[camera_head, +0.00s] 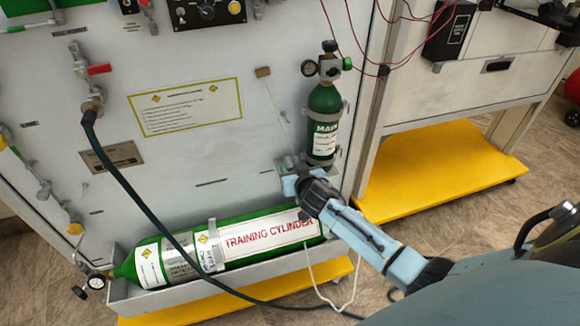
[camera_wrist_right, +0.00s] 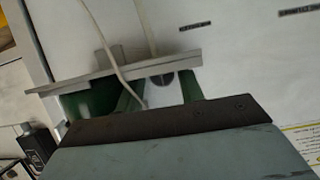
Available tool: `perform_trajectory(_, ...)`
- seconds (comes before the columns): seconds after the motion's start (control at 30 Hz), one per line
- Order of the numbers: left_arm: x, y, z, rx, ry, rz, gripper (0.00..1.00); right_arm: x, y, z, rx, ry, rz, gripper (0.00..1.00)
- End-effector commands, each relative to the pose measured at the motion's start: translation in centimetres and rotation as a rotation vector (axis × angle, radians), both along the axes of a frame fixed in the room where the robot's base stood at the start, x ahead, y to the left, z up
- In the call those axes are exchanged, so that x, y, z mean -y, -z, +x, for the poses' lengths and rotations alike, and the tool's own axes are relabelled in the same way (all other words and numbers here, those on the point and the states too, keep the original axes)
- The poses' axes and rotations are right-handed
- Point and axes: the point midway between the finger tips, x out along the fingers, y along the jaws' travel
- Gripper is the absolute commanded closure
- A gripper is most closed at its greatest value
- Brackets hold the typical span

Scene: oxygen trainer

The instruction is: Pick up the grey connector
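My right gripper (camera_head: 290,184) reaches up from the lower right to the front panel, just above the long green training cylinder (camera_head: 265,238) and at the lower left of the small green cylinder (camera_head: 323,125). A small grey fitting (camera_head: 287,162) on the panel shows just above the gripper tip. I cannot tell surely whether it is the grey connector. In the right wrist view a grey plate (camera_wrist_right: 110,75) crosses ahead of the gripper, with a small pale grey part (camera_wrist_right: 161,79) at its edge and a thin pale cord in front. The finger opening is not clear. My left gripper is out of view.
A dark hose (camera_head: 140,205) runs from the red-handled valve (camera_head: 98,69) down across the training cylinder. A white cord (camera_head: 318,283) hangs below the gripper. A yellow base (camera_head: 440,170) stands out at the right. Red wires (camera_head: 385,45) hang at the upper right.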

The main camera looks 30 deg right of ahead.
Motion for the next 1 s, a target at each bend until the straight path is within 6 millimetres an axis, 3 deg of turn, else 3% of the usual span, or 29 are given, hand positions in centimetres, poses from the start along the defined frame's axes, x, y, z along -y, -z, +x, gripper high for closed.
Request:
perform_trajectory(0.07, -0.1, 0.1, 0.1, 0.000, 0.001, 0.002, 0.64, 0.0, 0.1, 0.0, 0.000, -0.001, 0.000, 0.62)
perform_trajectory(0.33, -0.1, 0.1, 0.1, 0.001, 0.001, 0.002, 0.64, -0.1, 0.1, 0.0, 0.000, -0.001, 0.000, 0.94)
perform_trajectory(0.73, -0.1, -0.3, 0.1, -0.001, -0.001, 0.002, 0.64, -0.2, -0.7, -0.4, 0.000, -0.001, 0.003, 0.94)
perform_trajectory(1.0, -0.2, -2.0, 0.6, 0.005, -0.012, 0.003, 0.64, -0.1, -5.1, -0.4, 0.004, -0.001, -0.001, 0.94)
